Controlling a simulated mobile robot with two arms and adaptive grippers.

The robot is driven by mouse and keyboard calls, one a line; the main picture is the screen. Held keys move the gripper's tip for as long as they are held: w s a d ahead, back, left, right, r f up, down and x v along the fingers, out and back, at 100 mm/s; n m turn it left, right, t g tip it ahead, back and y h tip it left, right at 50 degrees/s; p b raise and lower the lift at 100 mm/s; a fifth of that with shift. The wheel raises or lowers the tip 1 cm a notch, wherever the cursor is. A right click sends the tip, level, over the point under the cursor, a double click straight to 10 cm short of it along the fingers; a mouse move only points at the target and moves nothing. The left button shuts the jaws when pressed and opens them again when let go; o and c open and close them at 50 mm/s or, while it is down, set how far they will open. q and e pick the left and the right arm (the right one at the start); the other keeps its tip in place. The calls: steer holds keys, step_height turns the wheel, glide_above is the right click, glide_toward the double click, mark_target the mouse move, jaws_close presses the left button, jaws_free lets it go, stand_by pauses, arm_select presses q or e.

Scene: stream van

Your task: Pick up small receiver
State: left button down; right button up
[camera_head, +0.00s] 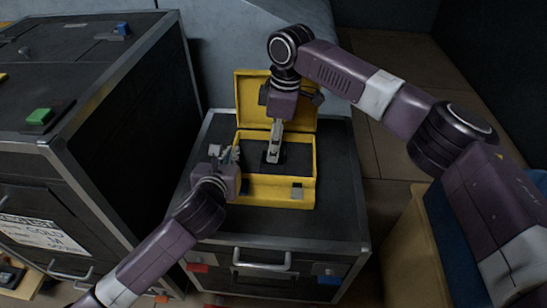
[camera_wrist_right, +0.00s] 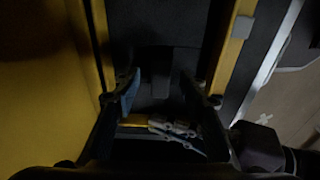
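An open yellow case (camera_head: 307,158) with a black foam inside stands on a black flight case. My right gripper (camera_head: 273,155) points down into the case. In the right wrist view its two fingers (camera_wrist_right: 168,95) are apart, with a dark upright shape (camera_wrist_right: 160,75) in the foam between and beyond them. I cannot tell whether this shape is the small receiver or an empty slot. No receiver can be made out clearly in either view. My left gripper (camera_head: 229,153) is at the left wall of the yellow case, and its finger state is unclear.
The black flight case (camera_head: 338,200) has free top surface right of the yellow case. The raised yellow lid (camera_head: 248,100) stands behind my right gripper. A larger black case (camera_head: 85,60) at left carries a green block (camera_head: 40,116) and a blue piece (camera_head: 124,29).

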steer(key=shift+f, duration=0.1)
steer(key=shift+c, duration=0.3)
jaws_close()
arm_select(q)
steer(key=c, duration=2.1)
jaws_free()
arm_select(e)
step_height(320, 180, up, 10)
